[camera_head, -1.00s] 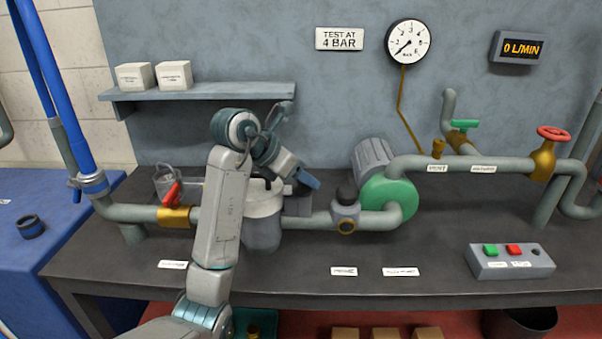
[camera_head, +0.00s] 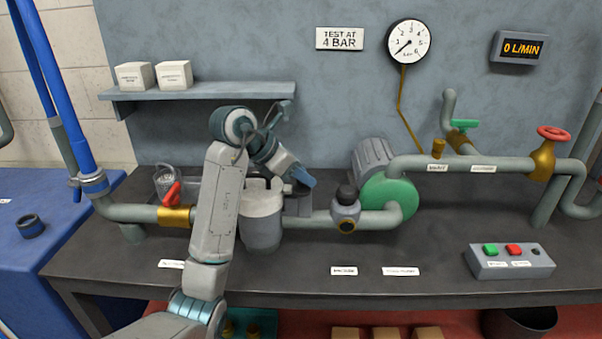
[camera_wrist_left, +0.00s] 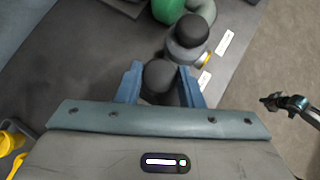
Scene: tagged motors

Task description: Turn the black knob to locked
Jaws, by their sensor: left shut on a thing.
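My left gripper (camera_head: 302,182) reaches over the bench beside the grey cylindrical pot (camera_head: 262,225) on the pipe. In the left wrist view its two blue fingers (camera_wrist_left: 160,85) stand either side of a black rounded knob (camera_wrist_left: 160,76) and are shut on it. In the head view the arm and fingers mostly hide this knob, and its exact turn cannot be read. A second black round top (camera_head: 347,193) sits on a grey fitting with a brass ring, just right of the gripper. My right gripper (camera_wrist_left: 272,102) shows small at the right of the left wrist view, away from the bench.
A brass valve with a red lever (camera_head: 172,193) is left of my arm. A green pump (camera_head: 390,190) stands right of the fitting. A button box (camera_head: 510,261) is at the front right. A shelf (camera_head: 205,91) with two white boxes is above.

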